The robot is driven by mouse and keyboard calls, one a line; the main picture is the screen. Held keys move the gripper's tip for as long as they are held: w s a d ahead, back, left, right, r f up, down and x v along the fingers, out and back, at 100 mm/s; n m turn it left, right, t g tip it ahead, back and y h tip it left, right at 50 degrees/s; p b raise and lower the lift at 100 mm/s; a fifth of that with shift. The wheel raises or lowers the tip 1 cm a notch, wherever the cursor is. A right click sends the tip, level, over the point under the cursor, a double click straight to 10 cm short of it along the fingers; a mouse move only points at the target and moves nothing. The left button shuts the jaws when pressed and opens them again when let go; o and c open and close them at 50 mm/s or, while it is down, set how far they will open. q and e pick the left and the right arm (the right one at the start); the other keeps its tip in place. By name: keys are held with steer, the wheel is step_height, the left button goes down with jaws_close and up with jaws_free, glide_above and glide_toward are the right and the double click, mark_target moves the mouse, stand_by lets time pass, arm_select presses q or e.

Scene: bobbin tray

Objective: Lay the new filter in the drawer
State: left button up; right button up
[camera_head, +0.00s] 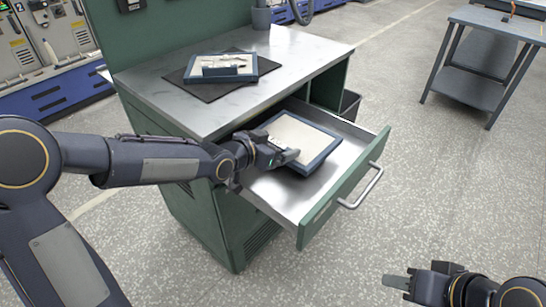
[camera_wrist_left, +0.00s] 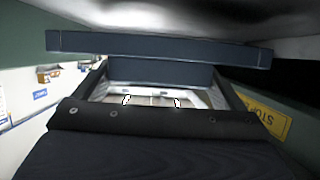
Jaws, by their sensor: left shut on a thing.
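The filter (camera_head: 300,134), a cream panel in a dark blue frame, is inside the pulled-out drawer (camera_head: 345,190), nearly flat. My left gripper (camera_head: 287,157) is shut on its near left edge. The frames do not show clearly whether the filter touches the drawer floor. In the left wrist view the blue frame (camera_wrist_left: 160,45) spans the top, close in front of the gripper, and its far side is hidden. My right gripper (camera_head: 395,281) is at the lower right, away from the drawer, with no thing seen in it; its finger gap is unclear.
A second blue-framed panel (camera_head: 207,74) with small items on it lies on a dark mat (camera_head: 215,91) on the metal worktop (camera_head: 300,55). The drawer's green front (camera_head: 350,182) and handle (camera_head: 365,190) stick out. A grey side table (camera_head: 475,90) stands far right. Floor between is clear.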

arm_select(q)
steer(key=f, duration=0.2)
steer(key=f+b, duration=0.1)
steer(key=f, duration=0.1)
steer(key=shift+s+a, duration=0.15)
steer(key=shift+a, duration=0.1)
steer(key=shift+r, duration=0.1)
